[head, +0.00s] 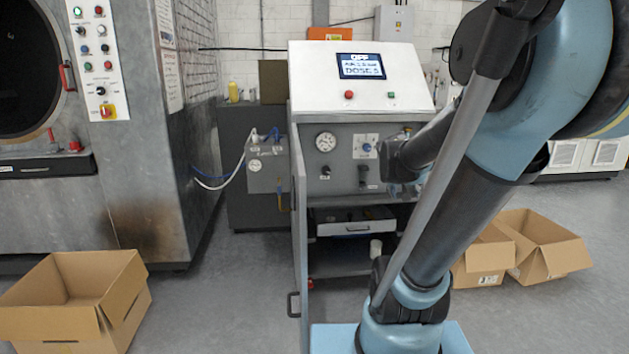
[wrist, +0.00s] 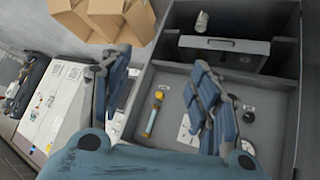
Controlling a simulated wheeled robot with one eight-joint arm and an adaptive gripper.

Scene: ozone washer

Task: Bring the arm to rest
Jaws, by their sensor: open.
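My arm reaches across the right of the head view, bent, in front of the ozone machine (head: 365,75). My gripper (wrist: 158,70) shows in the wrist view as two blue-and-dark fingers spread wide apart. It is open, with nothing between the fingers. In the head view my gripper (head: 403,178) is small and partly hidden by my own arm link, in front of the right side of the machine's front panel. Whether it touches the panel cannot be told.
The machine's door (head: 300,240) stands open, edge-on. Its screen (head: 360,66) reads OFF. A drawer (head: 346,226) sits below the panel. A large washer (head: 150,150) stands left. Cardboard boxes lie on the floor at left (head: 75,300) and right (head: 545,245). A yellow-topped cylinder (wrist: 153,113) shows between the fingers, beyond them.

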